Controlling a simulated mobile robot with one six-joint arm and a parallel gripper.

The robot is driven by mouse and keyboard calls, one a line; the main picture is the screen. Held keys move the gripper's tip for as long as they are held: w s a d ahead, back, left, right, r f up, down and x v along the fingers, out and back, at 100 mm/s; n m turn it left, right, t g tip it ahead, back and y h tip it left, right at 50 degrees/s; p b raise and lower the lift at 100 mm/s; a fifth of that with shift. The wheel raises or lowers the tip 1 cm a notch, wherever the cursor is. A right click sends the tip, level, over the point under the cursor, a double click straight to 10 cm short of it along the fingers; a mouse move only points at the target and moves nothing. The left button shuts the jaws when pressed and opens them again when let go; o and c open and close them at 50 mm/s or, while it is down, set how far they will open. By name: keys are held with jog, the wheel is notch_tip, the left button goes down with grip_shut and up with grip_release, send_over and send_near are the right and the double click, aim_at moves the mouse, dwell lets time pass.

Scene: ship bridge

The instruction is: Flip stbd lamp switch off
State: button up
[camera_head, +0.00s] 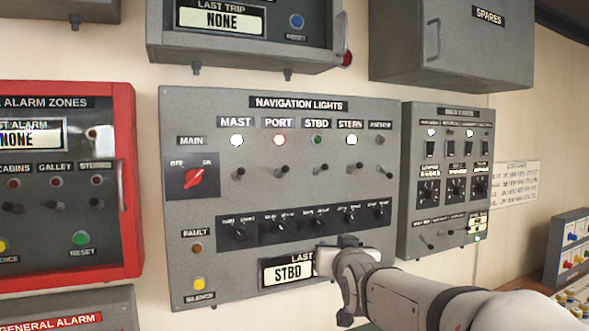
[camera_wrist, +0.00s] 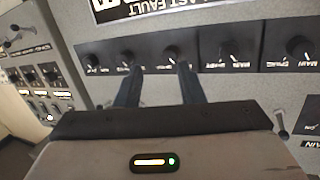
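In the head view, the navigation lights panel (camera_head: 215,115) is on the wall. Its STBD toggle switch (camera_head: 317,169) is the middle one of the switch row, below the green STBD lamp (camera_head: 317,140). The lever's setting is too small to tell. My gripper (camera_wrist: 158,70) is in front of the panel's lower part, and its body (camera_head: 347,243) partly covers the last-fault display, which reads STBD. In the wrist view, the panel appears upside down. The two dark fingers are apart with nothing between them, near the knob row. The gripper body hides the STBD switch there.
The MAST (camera_head: 239,173), PORT (camera_head: 282,170) and STERN (camera_head: 355,167) switches flank the STBD switch. A row of selector knobs (camera_head: 317,222) lies below. A red alarm box (camera_head: 128,200) is left, and a smaller grey switch panel (camera_head: 408,170) is right.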

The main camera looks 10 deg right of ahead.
aim_at(326, 169)
jog(key=w+r+t+p, duration=0.1)
jog(key=w+r+t, duration=0.1)
jog(key=r, duration=0.3)
jog(key=w+r+t+p, duration=0.1)
jog(key=w+r+t, duration=0.1)
jog(key=w+r, duration=0.2)
jog(key=w+r+t+p, duration=0.1)
jog(key=w+r, duration=0.2)
jog(key=r, duration=0.3)
jog(key=shift+w+a+r+t+p, duration=0.2)
jog(key=shift+r+t+p, duration=0.15)
jog(key=shift+r+t, duration=0.05)
jog(key=shift+w+r, duration=0.2)
jog(key=shift+w, duration=0.5)
jog(key=shift+c, duration=0.3)
grip_shut()
